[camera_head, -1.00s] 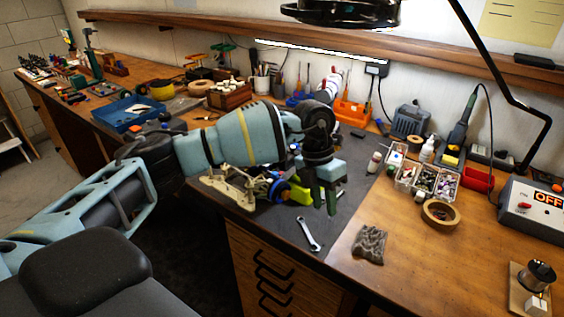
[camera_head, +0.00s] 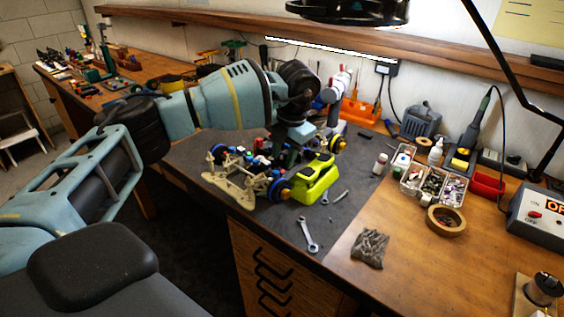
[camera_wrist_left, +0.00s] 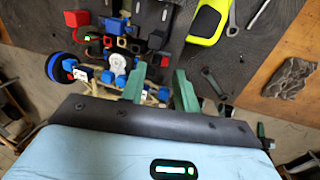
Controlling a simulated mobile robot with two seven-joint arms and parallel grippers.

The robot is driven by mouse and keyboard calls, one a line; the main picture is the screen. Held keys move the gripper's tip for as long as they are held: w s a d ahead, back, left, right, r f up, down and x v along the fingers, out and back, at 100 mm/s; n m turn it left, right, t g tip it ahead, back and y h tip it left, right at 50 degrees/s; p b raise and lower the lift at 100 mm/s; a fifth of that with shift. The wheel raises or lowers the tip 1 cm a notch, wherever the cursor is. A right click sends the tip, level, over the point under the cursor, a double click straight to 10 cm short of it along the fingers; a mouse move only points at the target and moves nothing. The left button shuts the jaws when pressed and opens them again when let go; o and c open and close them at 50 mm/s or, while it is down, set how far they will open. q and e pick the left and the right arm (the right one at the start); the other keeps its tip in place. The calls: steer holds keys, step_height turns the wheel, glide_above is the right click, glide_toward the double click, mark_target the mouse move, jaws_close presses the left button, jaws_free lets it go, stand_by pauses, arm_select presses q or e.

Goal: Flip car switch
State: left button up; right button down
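The RC car chassis (camera_head: 232,180), with a tan frame, blue-hubbed wheels and small red, blue and black parts, sits on the dark mat (camera_head: 278,222). Its yellow-green body shell (camera_head: 318,178) lies beside it on the right. My left gripper (camera_head: 308,138) is above and behind the car in the head view, apart from it. In the left wrist view, its green fingers (camera_wrist_left: 160,86) are spread with nothing between them. There, the chassis (camera_wrist_left: 117,62) is beyond the fingers to the left and the shell (camera_wrist_left: 208,20) is at the top. I cannot make out the switch clearly. My right gripper is not in view.
A wrench (camera_head: 309,236) lies near the mat's front edge. Parts bins (camera_head: 432,187), a tape roll (camera_head: 446,220) and a grey bag (camera_head: 370,248) are to the right. An OFF-marked box (camera_head: 540,213) stands at far right. Bare mat surrounds the wrench.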

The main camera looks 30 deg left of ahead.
mark_target(280, 170)
arm_select(q)
steer(key=shift+a+f, duration=0.15)
steer(key=shift+f, duration=0.6)
steer(key=shift+a+f, duration=0.15)
steer(key=shift+f, duration=0.6)
jaws_close()
steer(key=shift+a+r+h, duration=0.1)
steer(key=shift+a+h, duration=0.15)
steer(key=shift+h, duration=0.45)
steer(key=shift+a+h, duration=0.15)
steer(key=shift+h, duration=0.35)
steer(key=shift+w+a+h, duration=0.1)
steer(key=shift+a+h, duration=0.15)
steer(key=shift+h, duration=0.75)
